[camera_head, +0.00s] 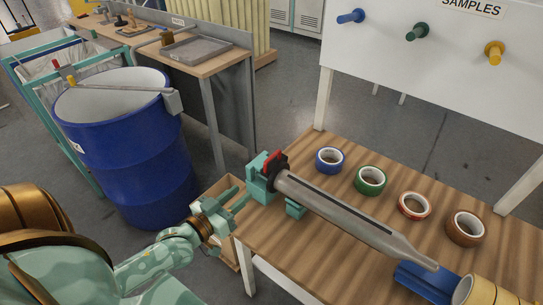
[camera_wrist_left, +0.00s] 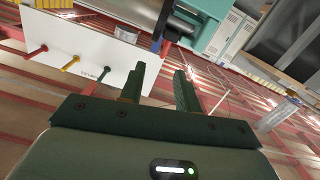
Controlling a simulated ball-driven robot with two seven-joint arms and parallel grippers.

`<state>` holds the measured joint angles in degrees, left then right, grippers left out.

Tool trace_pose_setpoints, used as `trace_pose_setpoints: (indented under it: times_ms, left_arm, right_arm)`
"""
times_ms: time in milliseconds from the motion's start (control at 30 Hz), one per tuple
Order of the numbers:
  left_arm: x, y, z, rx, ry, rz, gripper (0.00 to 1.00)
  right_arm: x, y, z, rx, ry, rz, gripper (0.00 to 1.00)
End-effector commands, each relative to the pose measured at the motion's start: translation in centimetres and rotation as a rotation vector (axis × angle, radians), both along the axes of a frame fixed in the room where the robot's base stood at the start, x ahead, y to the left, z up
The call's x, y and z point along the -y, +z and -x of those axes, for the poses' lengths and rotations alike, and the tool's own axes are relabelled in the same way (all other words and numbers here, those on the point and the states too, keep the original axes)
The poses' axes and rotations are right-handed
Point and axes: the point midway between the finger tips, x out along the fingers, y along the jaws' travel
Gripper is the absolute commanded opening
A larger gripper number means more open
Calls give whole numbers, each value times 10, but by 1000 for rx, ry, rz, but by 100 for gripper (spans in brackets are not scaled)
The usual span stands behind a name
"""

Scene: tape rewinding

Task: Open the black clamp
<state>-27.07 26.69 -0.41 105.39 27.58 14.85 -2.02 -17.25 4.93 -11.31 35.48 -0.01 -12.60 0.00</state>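The black clamp (camera_head: 281,165), with a red lever (camera_head: 272,158), sits on a teal stand at the left end of the grey shaft (camera_head: 345,215). It looks closed around the shaft's end, though the detail is small. My left gripper (camera_head: 240,197) is open and empty, just left of and below the stand, at the table's left edge. In the left wrist view, its two fingers (camera_wrist_left: 161,75) are apart with nothing between them. A black part by a teal block shows beyond them there; I cannot tell whether it is the clamp.
Tape rolls in blue (camera_head: 330,160), green (camera_head: 371,181), red-white (camera_head: 414,205) and brown (camera_head: 466,228) stand along the wooden table (camera_head: 310,260). A blue drum (camera_head: 145,165) stands left of it. The sample board (camera_head: 440,60) with pegs rises behind.

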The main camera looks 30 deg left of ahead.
Motion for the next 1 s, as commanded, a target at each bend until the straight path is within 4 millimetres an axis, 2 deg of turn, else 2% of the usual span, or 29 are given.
trace_pose_setpoints:
  times_ms: [100,267,500,700,833,1000]
  left_arm:
    - [-10,12,-7,51,19,39,33]
    - [-8,13,-31,59,22,46,33]
    - [-3,12,-93,58,21,45,33]
    - [0,12,-137,56,21,44,33]
    - [2,12,-154,55,21,45,33]
    - [3,12,-164,54,20,44,33]
  right_arm:
    - [1,1,0,-1,0,1,36]
    - [0,-3,1,-2,0,0,36]
    - [-6,-12,3,-7,-1,-7,36]
    - [-11,-20,4,-10,-1,-14,36]
    - [-11,-24,4,-11,0,-13,36]
    - [-8,-25,4,-11,1,-11,36]
